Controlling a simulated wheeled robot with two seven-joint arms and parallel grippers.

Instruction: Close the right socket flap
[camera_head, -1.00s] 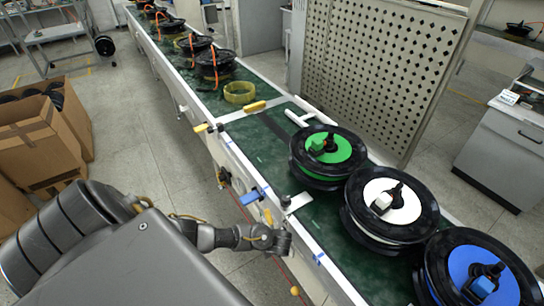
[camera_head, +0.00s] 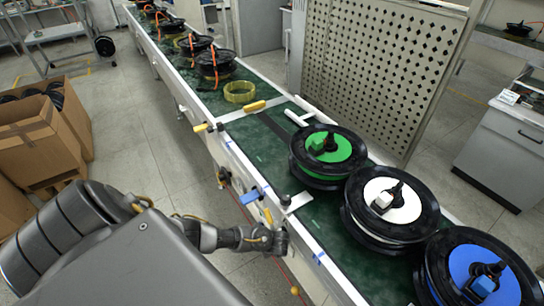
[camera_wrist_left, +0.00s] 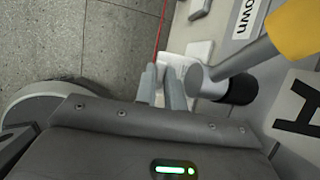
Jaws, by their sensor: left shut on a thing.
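My left gripper (camera_head: 281,241) is at the near side of the conveyor, below its edge. In the left wrist view its two grey fingers (camera_wrist_left: 163,78) are close together at a pale socket flap (camera_wrist_left: 177,62). The fingers are shut on it, and they partly hide it. Just beside the flap, another white socket part (camera_wrist_left: 199,48) shows on the pale side panel. The flap is too small and covered to make out in the head view. My right gripper is not in view.
A grey cylinder with a black end (camera_wrist_left: 238,88) and a yellow part (camera_wrist_left: 294,30) stand close to the right of the fingers. Reels with green (camera_head: 335,148), white (camera_head: 400,207) and blue (camera_head: 477,268) faces sit on the conveyor. Open floor lies left of it.

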